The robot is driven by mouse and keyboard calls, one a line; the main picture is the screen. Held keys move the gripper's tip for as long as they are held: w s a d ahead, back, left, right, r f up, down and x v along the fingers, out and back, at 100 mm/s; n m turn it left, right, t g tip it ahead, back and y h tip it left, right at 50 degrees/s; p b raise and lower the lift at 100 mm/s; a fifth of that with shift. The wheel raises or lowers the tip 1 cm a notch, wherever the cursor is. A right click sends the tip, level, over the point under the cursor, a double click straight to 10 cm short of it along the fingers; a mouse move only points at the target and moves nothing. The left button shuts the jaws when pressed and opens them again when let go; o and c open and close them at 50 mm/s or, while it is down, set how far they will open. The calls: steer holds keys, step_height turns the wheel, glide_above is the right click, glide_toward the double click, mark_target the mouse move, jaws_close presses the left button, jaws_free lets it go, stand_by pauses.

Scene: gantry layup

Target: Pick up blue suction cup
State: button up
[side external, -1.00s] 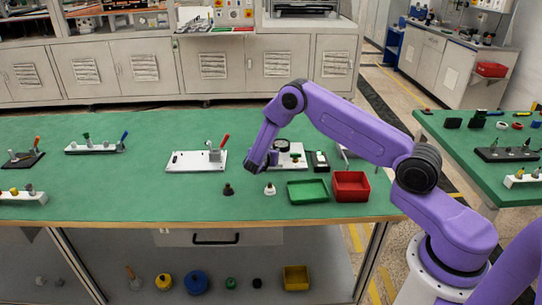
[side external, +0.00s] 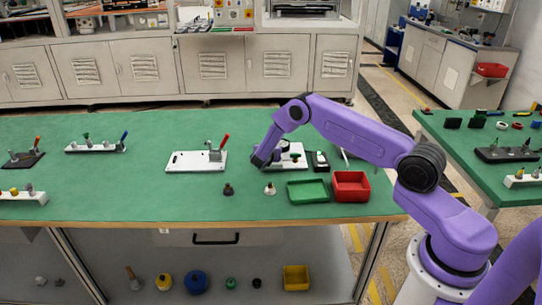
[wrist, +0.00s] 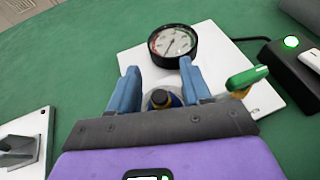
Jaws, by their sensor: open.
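My gripper (side external: 261,160) is over the white gauge plate (side external: 297,153) on the green table. In the wrist view its two blue fingers (wrist: 158,72) are apart. Between them, lower in the picture, is a small round piece with a dark top, a yellowish ring and some blue at its base (wrist: 163,98). It looks like the blue suction cup, but the gripper partly hides it. I cannot tell whether the fingers touch it. In the side view my gripper hides that spot.
A pressure gauge (wrist: 173,44) and a green-handled lever (wrist: 246,77) are on the plate. A dark box with a green light (wrist: 291,42) is to the right. Green (side external: 308,191) and red (side external: 351,186) trays are near the front edge. A white clamp plate (side external: 190,162) is left.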

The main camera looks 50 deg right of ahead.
jaws_close()
steer(key=shift+r, duration=0.15)
